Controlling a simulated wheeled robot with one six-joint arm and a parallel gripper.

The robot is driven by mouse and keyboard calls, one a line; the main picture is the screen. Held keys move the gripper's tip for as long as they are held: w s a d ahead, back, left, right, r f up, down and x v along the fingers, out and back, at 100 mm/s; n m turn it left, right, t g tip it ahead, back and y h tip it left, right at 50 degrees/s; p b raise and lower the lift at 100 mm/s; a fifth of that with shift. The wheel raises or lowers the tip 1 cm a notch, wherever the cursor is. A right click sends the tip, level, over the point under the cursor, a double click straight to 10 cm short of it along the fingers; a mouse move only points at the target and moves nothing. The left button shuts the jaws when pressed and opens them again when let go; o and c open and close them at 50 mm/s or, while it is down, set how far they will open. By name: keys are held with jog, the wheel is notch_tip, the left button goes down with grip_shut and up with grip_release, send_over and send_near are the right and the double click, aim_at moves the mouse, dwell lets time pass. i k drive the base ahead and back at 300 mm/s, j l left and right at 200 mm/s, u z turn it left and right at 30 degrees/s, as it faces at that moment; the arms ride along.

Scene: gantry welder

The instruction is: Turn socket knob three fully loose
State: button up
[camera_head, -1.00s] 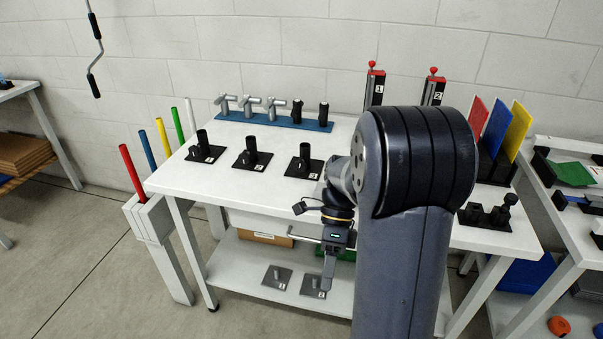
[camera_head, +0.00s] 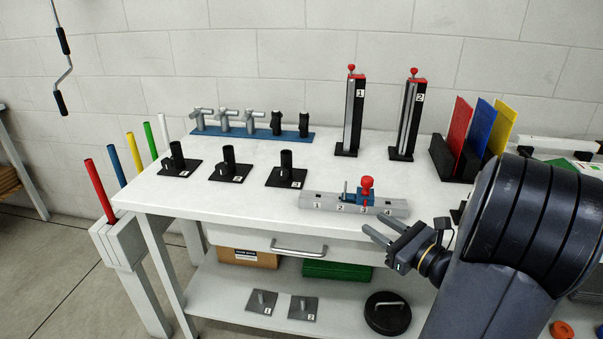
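Three black sockets stand in a row on the white table, each an upright tube on a square plate. The one at right, socket three (camera_head: 286,160), has a small white label at its front right. The others are socket one (camera_head: 177,158) and socket two (camera_head: 229,162). My gripper (camera_head: 371,230) is open and empty, with its two fingers apart and pointing left. It is in front of the table's front edge, right of socket three and well clear of it.
A grey numbered rail (camera_head: 325,201) with a blue clamp and red knob (camera_head: 366,186) lies between my gripper and the tabletop's middle. A blue rack (camera_head: 255,133) stands behind the sockets. Two numbered towers (camera_head: 352,115) stand at the back. A drawer handle (camera_head: 299,248) juts out below.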

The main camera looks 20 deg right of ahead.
aim_at(281, 175)
jog(key=i+j+z, duration=0.15)
jog(key=z, duration=0.2)
jog(key=i+j+z, duration=0.1)
jog(key=j+z, duration=0.25)
jog(key=i+j+z, duration=0.1)
jog(key=j+z, duration=0.8)
jog(key=j, duration=1.7)
